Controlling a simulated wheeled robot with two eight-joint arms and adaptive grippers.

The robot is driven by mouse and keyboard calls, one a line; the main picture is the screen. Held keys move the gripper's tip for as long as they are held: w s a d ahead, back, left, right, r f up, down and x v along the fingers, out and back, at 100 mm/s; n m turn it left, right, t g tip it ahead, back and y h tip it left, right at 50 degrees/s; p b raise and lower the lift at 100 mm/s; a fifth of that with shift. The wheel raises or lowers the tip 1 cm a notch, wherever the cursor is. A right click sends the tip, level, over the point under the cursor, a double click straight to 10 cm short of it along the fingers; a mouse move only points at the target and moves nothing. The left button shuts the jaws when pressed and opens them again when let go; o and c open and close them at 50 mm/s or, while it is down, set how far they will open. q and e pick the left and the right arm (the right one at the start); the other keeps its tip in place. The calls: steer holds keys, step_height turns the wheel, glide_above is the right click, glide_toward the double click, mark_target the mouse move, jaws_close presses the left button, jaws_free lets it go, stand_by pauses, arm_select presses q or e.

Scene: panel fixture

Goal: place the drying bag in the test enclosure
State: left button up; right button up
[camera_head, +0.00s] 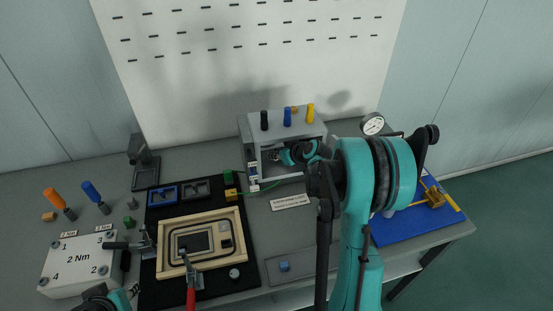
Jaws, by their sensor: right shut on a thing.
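The test enclosure (248,130) is a grey box with an open front at the back middle of the bench. My right arm reaches across to this opening. My right gripper (275,156) is at the front of it, small and partly covered by my own wrist. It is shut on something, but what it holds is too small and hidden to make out. I take it to be the drying bag, which shows nowhere else clearly. I cannot tell whether it touches the enclosure floor.
Black, blue and yellow handled items (287,117) stand on the enclosure. A wooden frame fixture (230,220) with clamps lies on a black mat (160,289). A white numbered box (78,262) is at left, a blue mat (400,228) at right, and a dial gauge (372,124) behind.

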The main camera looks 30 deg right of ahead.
steer(key=shift+f+b, duration=0.3)
steer(key=shift+f, duration=0.6)
steer(key=shift+s+r, duration=0.1)
steer(key=shift+r, duration=0.05)
steer(key=o, duration=0.8)
steer(key=shift+o, duration=0.2)
